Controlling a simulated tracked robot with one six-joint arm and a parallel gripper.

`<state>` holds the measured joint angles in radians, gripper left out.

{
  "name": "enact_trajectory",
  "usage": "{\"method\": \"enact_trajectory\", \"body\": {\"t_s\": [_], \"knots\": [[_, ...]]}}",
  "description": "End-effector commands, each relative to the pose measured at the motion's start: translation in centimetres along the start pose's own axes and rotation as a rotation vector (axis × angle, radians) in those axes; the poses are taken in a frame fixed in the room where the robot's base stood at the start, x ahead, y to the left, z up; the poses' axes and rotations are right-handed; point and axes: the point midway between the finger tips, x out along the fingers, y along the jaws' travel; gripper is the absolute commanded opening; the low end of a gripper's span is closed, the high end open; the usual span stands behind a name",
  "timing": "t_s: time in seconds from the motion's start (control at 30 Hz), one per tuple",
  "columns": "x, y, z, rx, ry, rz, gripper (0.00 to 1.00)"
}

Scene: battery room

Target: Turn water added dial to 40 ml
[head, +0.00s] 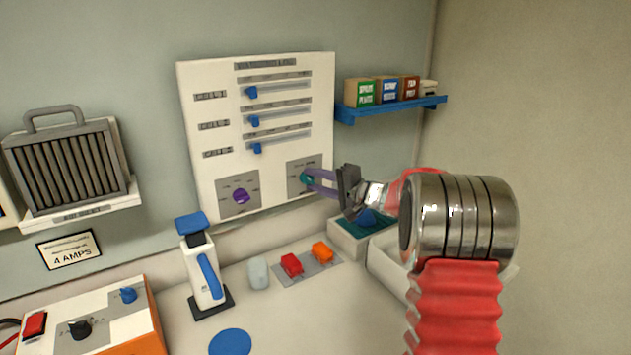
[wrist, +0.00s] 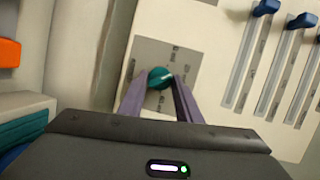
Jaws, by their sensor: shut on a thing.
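The teal dial (head: 305,180) sits on a grey square plate at the lower right of the white wall panel (head: 222,100). In the wrist view the teal dial (wrist: 159,77) shows between the purple fingers, with a pale mark on it; the plate's small labels are too blurred to read. My gripper (head: 312,181) reaches the panel from the right and is shut on the teal dial. In the wrist view my gripper (wrist: 158,84) has one finger on each side of it. A purple dial (head: 241,196) is on another grey plate at the panel's lower left.
Three blue sliders, one of them the top slider (head: 251,92), are above the dials. A blue shelf (head: 390,108) with small boxes is to the right. Below are an open tray (head: 345,236), a white-and-blue handheld device (head: 203,265) and red and orange blocks.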

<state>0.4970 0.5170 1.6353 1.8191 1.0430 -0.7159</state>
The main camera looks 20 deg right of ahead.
Motion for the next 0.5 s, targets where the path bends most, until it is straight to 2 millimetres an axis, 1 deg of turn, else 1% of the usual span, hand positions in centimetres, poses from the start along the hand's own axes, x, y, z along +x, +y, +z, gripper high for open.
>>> {"method": "enact_trajectory", "body": {"t_s": [0.03, 0.5], "knots": [[-0.11, 0.45, -0.17, 0.045, 0.001, -0.008, 0.08], [-0.08, 1.02, -0.15, 0.471, -0.026, -0.147, 0.08]]}}
